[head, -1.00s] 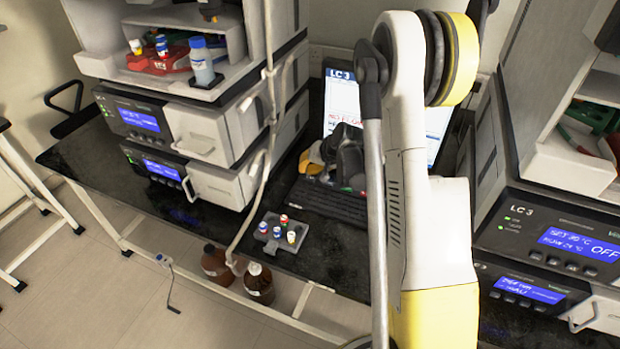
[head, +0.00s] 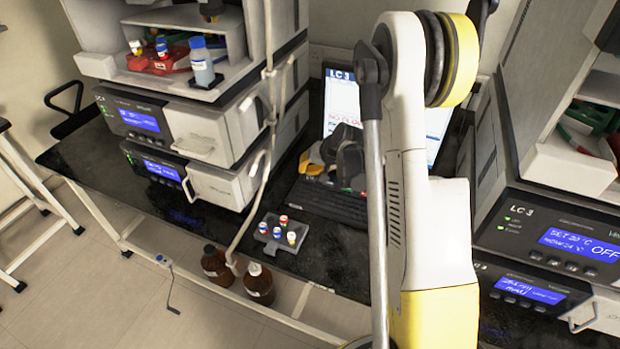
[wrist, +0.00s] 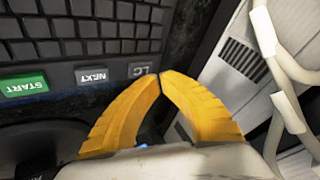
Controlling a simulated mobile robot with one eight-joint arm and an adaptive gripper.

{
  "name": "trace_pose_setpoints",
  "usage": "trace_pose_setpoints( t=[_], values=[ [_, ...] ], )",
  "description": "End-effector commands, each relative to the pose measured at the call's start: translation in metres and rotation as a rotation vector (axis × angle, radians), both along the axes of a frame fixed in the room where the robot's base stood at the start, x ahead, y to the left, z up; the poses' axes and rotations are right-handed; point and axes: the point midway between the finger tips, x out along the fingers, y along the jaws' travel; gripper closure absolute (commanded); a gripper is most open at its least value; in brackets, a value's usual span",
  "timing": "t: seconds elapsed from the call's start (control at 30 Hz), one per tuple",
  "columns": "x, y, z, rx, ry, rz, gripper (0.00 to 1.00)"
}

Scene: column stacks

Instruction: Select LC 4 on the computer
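The computer's screen (head: 341,95) stands behind my arm and its header reads LC 3. Red text below the header is partly hidden. The black keyboard (head: 330,203) lies in front of the screen, and its lower edge also shows in the wrist view (wrist: 90,35). That edge has a green START key (wrist: 24,86), a grey NEXT key (wrist: 93,77) and a grey LC key (wrist: 141,70). My gripper (wrist: 161,75) has its yellow fingertips together with nothing between them. The tips appear just right of the LC key; whether they touch it, I cannot tell.
Instrument stacks stand left (head: 140,118) and right (head: 560,235) of the computer; the right one is labelled LC 3. White tubing (wrist: 285,100) lies close to my gripper's right.

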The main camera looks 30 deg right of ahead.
Motion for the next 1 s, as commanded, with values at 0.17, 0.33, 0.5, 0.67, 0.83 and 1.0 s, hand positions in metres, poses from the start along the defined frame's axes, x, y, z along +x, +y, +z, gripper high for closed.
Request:
trace_pose_setpoints(
  t=[0.17, 0.33, 0.5, 0.67, 0.83, 1.0],
  values=[
    [0.000, 0.000, -0.007, 0.000, 0.000, 0.000, 1.00],
    [0.000, 0.000, -0.009, 0.000, 0.000, 0.000, 1.00],
    [0.000, 0.000, -0.008, 0.000, 0.000, 0.000, 1.00],
    [0.000, 0.000, -0.009, 0.000, 0.000, 0.000, 1.00],
    [0.000, 0.000, -0.011, 0.000, 0.000, 0.000, 1.00],
    [0.000, 0.000, -0.013, 0.000, 0.000, 0.000, 1.00]
  ],
)
